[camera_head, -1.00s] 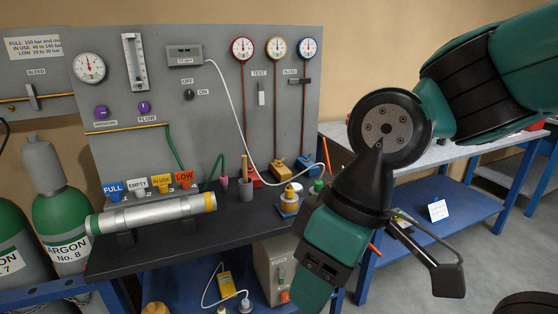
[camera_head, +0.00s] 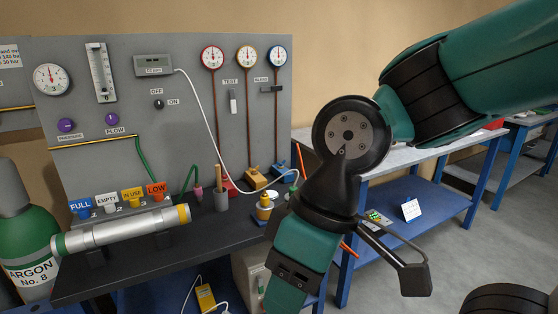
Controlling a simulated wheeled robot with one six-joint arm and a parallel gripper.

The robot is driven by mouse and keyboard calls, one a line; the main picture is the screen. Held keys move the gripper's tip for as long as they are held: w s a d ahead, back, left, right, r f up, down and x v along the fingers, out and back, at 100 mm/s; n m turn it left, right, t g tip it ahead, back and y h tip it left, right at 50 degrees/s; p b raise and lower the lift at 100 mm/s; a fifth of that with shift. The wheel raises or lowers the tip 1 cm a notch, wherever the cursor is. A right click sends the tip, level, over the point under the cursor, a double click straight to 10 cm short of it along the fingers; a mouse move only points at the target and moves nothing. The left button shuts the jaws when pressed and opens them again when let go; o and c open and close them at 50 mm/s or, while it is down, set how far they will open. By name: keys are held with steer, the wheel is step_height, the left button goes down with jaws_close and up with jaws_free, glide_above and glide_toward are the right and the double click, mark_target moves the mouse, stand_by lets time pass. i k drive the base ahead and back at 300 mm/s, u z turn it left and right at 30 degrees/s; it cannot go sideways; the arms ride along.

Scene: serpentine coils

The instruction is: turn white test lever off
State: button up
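The white test lever (camera_head: 233,102) is a small upright handle on the grey panel (camera_head: 190,110), below the "TEST" label and between the red-rimmed and yellow-rimmed gauges. It stands vertical. My arm hangs at the right of the view, in front of the bench and well apart from the lever. Part of my gripper (camera_head: 402,257) shows as a dark bar and block beside the wrist. The rest is hidden behind the wrist, so I cannot tell its opening. Nothing of my gripper touches the lever.
A second lever (camera_head: 271,89), dark and horizontal, sits to the right. A white cable (camera_head: 205,115) hangs left of the test lever. Pots and colored blocks stand on the dark bench (camera_head: 130,258), with a silver cylinder (camera_head: 125,232) at the left. A blue table (camera_head: 440,195) stands behind my arm.

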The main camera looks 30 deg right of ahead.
mark_target(232, 107)
steer(key=k, duration=0.65)
steer(key=u, duration=0.45)
steer(key=i, duration=1.75)
steer(key=z, duration=0.5)
